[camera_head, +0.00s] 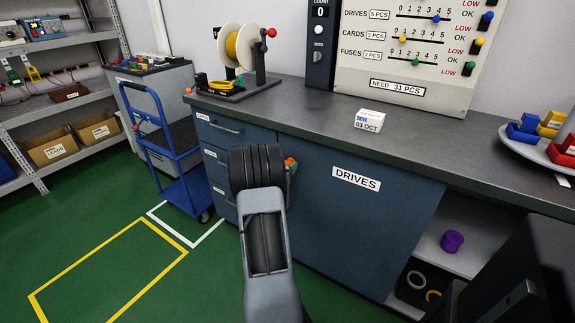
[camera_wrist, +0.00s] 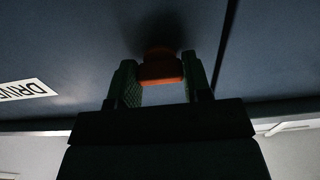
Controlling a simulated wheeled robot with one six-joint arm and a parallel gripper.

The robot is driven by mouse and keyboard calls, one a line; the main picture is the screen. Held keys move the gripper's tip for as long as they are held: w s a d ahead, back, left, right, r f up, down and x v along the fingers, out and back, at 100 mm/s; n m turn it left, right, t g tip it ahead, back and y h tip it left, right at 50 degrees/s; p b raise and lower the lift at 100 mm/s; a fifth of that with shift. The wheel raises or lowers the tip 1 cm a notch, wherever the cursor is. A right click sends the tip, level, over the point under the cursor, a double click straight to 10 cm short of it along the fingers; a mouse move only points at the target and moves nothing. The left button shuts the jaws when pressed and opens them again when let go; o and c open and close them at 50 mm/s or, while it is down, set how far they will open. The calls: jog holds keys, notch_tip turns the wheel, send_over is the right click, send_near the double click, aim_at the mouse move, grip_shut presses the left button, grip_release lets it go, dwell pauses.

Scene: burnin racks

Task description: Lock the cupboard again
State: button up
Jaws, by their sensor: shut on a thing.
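The cupboard front (camera_head: 340,215) is a blue panel labelled DRIVES (camera_head: 356,179) under the dark worktop. It looks flush with the cabinet beside it. A small orange knob or key (camera_head: 289,160) sits on the panel near its upper left edge, partly hidden by my arm. In the wrist view, the orange piece (camera_wrist: 161,72) is between the green pads of my gripper (camera_wrist: 161,84), which is shut on it. The panel and part of its label (camera_wrist: 22,93) show there upside down. Whether the lock is turned cannot be told.
Drawers (camera_head: 222,130) stand left of the panel, and an open shelf (camera_head: 455,250) with a purple roll (camera_head: 452,241) is at right. The worktop (camera_head: 310,110) holds a wire reel (camera_head: 241,47) and a white box (camera_head: 369,120). A blue trolley (camera_head: 185,190) stands left; green floor is free there.

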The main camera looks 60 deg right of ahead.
jog(key=o, duration=0.9)
jog(key=a+p, duration=0.1)
jog(key=a, duration=1.2)
jog(key=shift+a+p, duration=0.3)
jog(key=shift+a, duration=0.1)
